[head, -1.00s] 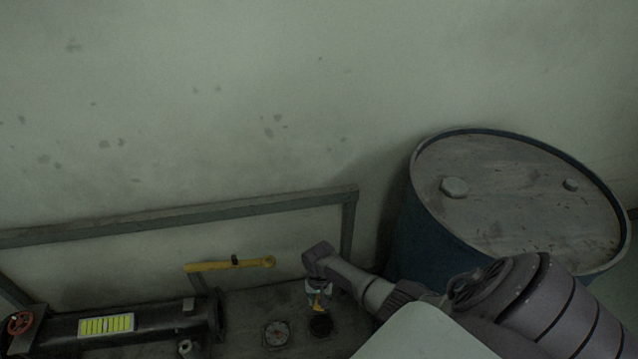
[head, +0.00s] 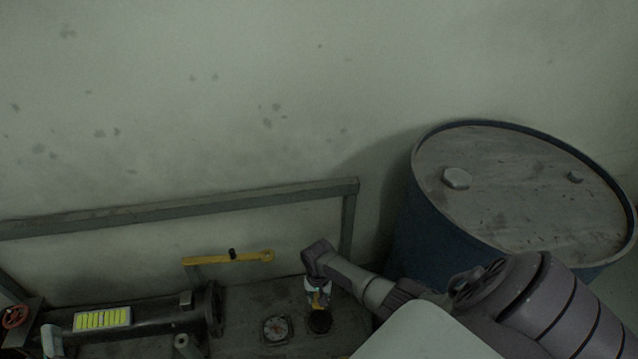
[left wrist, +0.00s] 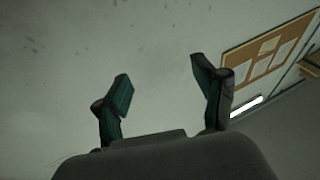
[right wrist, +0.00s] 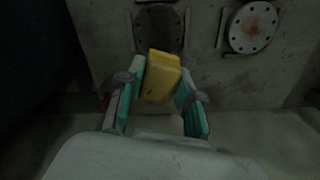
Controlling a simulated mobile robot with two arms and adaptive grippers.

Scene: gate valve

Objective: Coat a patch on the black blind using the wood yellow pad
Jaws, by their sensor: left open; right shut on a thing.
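My right gripper (head: 319,290) is shut on the yellow pad (right wrist: 160,76), which sits between its fingertips in the right wrist view. The pad shows as a small yellow patch in the head view (head: 317,300). The black blind (head: 320,322) is a dark round disc just below the gripper; in the right wrist view it is a dark bolted disc (right wrist: 160,27) beyond the pad. The pad covers its lower part there; I cannot tell whether they touch. My left gripper (left wrist: 163,88) is open and empty, facing the wall.
A pale, rust-stained disc (head: 276,328) sits left of the blind. A dark pipe (head: 160,319) with a yellow-striped label, a yellow lever (head: 228,257) and a red handwheel (head: 15,316) lie further left. A blue drum (head: 520,190) stands right, near my right arm. A rail (head: 180,208) runs behind.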

